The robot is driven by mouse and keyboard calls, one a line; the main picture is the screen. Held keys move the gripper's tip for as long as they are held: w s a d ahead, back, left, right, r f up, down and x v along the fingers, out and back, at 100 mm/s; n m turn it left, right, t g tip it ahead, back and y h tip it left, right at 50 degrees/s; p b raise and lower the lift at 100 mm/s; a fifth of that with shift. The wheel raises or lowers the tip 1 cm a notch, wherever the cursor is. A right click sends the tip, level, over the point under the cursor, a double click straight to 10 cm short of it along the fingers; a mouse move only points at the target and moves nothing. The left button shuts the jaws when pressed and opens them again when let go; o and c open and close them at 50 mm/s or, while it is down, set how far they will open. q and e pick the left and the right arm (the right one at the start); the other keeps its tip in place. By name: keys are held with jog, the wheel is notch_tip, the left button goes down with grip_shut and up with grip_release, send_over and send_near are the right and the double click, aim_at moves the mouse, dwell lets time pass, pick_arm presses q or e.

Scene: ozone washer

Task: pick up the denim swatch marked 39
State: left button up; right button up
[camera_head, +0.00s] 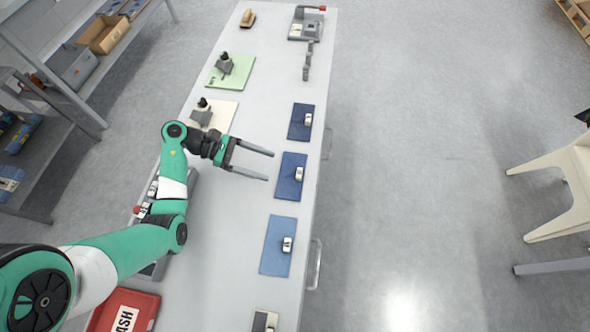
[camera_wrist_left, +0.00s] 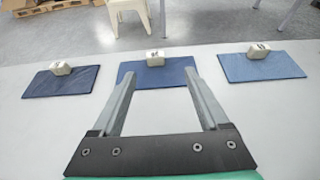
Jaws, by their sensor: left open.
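Three denim swatches lie flat in a row along the table's right side: a dark navy swatch (camera_head: 296,130), a mid-blue swatch (camera_head: 286,188) and a lighter blue swatch (camera_head: 273,260). Each has a small white block with a dark mark on it; the marks are too small to read surely, so I cannot tell which is 39. My left gripper (camera_head: 268,166) is open and empty, its fingers pointing at the mid-blue swatch. In the left wrist view, the mid-blue swatch (camera_wrist_left: 157,78) lies ahead between the fingertips, the navy swatch (camera_wrist_left: 60,82) left, the lighter swatch (camera_wrist_left: 262,68) right.
A green mat (camera_head: 238,77) and a cream mat (camera_head: 223,113) with dark-handled tools lie at the table's left. A grey device (camera_head: 305,27) stands at the far end. The table (camera_head: 228,215) is clear between.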

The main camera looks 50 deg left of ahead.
aim_at(299, 172)
pick_arm(q)
jog(key=b+x, duration=0.1)
jog(key=x, duration=0.5)
jog(key=shift+w, duration=0.1)
jog(key=shift+w+f+b, duration=0.2)
jog(key=shift+b, duration=0.1)
jog(key=b+x, duration=0.1)
jog(key=x, duration=0.3)
jog(key=shift+w+f, duration=0.15)
jog(key=shift+w, duration=0.2)
grip_shut()
